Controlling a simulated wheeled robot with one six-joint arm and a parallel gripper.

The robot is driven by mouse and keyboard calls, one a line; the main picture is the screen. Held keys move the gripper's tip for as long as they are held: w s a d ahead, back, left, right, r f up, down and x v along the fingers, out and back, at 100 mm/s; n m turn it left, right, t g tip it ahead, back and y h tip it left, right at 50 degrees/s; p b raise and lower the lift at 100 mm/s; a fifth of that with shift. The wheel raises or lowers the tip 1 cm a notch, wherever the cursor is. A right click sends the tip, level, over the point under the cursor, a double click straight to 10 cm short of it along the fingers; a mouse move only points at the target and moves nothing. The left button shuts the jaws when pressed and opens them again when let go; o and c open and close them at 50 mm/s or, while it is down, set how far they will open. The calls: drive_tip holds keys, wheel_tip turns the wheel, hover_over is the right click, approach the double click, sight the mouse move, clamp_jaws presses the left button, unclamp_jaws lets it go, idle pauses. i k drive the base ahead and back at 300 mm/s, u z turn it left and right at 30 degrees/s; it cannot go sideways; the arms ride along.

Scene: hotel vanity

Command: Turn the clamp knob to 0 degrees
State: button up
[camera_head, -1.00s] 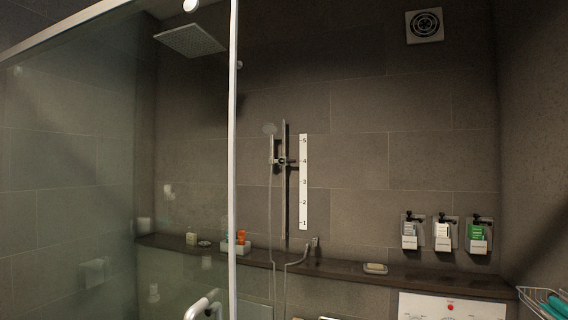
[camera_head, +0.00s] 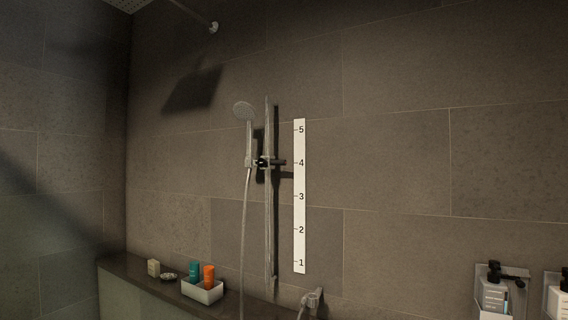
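The clamp knob (camera_head: 279,162) is a small dark handle on the shower rail's slider, pointing sideways to the right, level with about the 4 mark. The clamp (camera_head: 261,161) sits on a slim vertical metal rail (camera_head: 269,210). The hand shower (camera_head: 244,112) hangs upright in the clamp's holder, left of the rail, with its hose running down. A white scale strip (camera_head: 299,195) marked 1 to 5 is on the wall just right of the rail. My gripper is not in view.
A dark ledge (camera_head: 134,273) runs along the wall at lower left. A white tray (camera_head: 202,292) on it holds teal and orange bottles. A wall outlet fitting (camera_head: 312,299) is below the strip. Dispensers (camera_head: 494,296) hang at lower right. The wall between is bare.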

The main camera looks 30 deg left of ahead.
sight(262, 162)
drive_tip(key=i, duration=0.4)
drive_tip(key=k, duration=0.45)
drive_tip(key=u, duration=1.85)
drive_tip(key=i, duration=1.45)
drive_tip(key=u, duration=1.2)
drive_tip(key=i, duration=0.5)
drive_tip(key=z, duration=0.35)
